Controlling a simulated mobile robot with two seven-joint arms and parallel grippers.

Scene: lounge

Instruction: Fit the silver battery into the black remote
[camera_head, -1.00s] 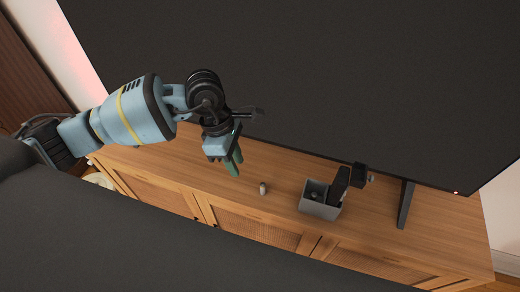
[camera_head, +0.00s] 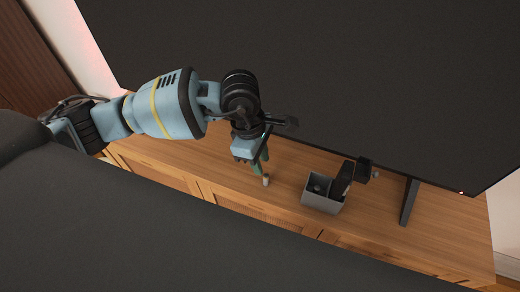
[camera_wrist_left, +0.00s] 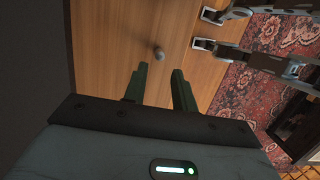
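The silver battery (camera_head: 266,182) stands on the wooden cabinet top near its front edge. It also shows in the left wrist view (camera_wrist_left: 159,53) as a small grey piece beyond the gap between my fingertips. My left gripper (camera_head: 262,162) points down just behind and above the battery; its green fingers (camera_wrist_left: 159,84) are apart with nothing between them. A black upright piece that looks like the remote (camera_head: 343,178) leans out of a grey box, its lower part hidden. I cannot make out a battery slot. My right gripper does not clearly show.
The grey open box (camera_head: 322,206) stands right of the battery and holds a small dark item. A large dark TV screen (camera_head: 300,80) rises behind, with its black foot (camera_head: 409,203) to the right. Bare cabinet top (camera_head: 450,225) lies at the right. A dark surface fills the foreground.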

